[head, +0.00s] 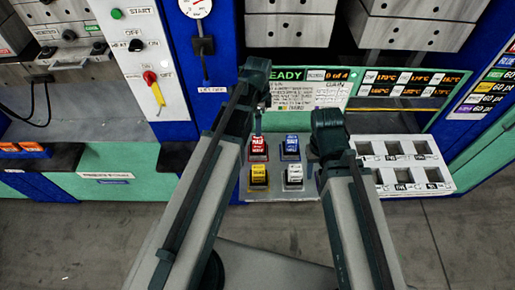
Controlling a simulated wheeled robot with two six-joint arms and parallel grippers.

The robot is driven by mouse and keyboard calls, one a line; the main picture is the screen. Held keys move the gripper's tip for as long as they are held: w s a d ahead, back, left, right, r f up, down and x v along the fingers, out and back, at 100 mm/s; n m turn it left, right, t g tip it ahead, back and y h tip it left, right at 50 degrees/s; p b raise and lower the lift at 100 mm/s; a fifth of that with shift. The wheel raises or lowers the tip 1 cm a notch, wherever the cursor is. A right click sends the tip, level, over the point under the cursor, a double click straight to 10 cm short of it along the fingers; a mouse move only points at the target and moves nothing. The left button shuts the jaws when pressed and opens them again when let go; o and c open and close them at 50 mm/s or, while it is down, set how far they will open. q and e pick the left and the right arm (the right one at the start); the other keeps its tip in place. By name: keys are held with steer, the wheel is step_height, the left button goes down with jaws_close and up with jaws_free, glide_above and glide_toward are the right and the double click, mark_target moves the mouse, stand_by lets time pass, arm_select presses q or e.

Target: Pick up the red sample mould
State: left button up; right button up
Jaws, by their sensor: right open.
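The red sample mould (258,147) stands in the back left place of a small grey tray (275,186), with white lettering on its face. My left gripper (258,122) is just behind and above the red mould, seen edge-on and partly hidden by its own arm. I cannot tell whether it touches the mould or how its jaws stand. My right gripper (328,138) is open, to the right of the blue mould (292,146), and its fingertips are hard to make out from above.
A yellow mould (259,175) and a white mould (294,176) stand in the tray's front row. A white rack (437,183) with several square openings lies to the right. The press panel with a green READY board (305,90) rises close behind the tray.

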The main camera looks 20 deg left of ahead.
mark_target(258, 140)
arm_select(q)
step_height(258, 140, down, 8)
steer(key=b, duration=0.7)
step_height(258, 140, down, 5)
steer(key=b, duration=0.5)
steer(key=shift+s+f+b, duration=0.1)
steer(key=shift+f+b, duration=0.1)
steer(key=shift+b, duration=0.15)
steer(key=shift+r, duration=0.15)
steer(key=shift+c, duration=0.3)
jaws_close()
